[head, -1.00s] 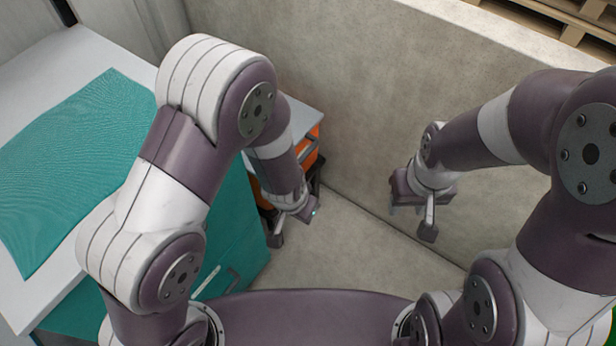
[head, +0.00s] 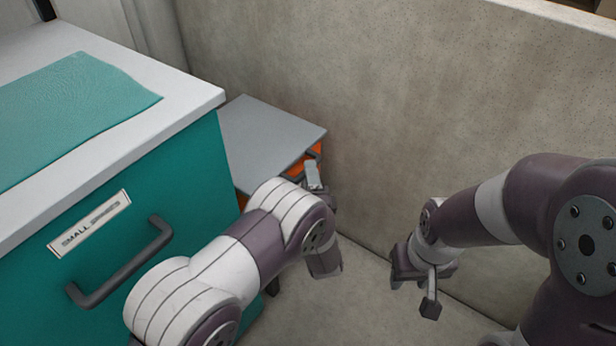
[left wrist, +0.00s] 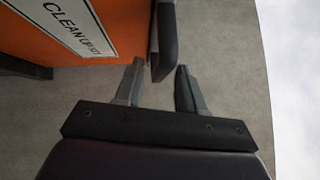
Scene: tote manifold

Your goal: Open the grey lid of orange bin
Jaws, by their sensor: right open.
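The orange bin (head: 308,158) stands beside the teal cabinet and against the concrete wall. Its grey lid (head: 268,132) lies flat on top. My left gripper (head: 314,176) is at the lid's front right edge, one finger pointing up; my arm hides much of the bin's front. In the left wrist view, the gripper (left wrist: 160,68) has its fingers apart. The end of a dark bar-like part (left wrist: 164,40) on the bin's front appears between the fingertips; contact cannot be told. The bin's orange side (left wrist: 50,40) carries a "CLEAN UP KIT" label. My right gripper (head: 414,284) is open and empty.
The teal cabinet (head: 190,190) with a dark handle (head: 120,265) and a white top (head: 190,90) stands left of the bin. A concrete wall (head: 400,100) runs behind and right of it. Bare floor (head: 350,300) lies between my arms.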

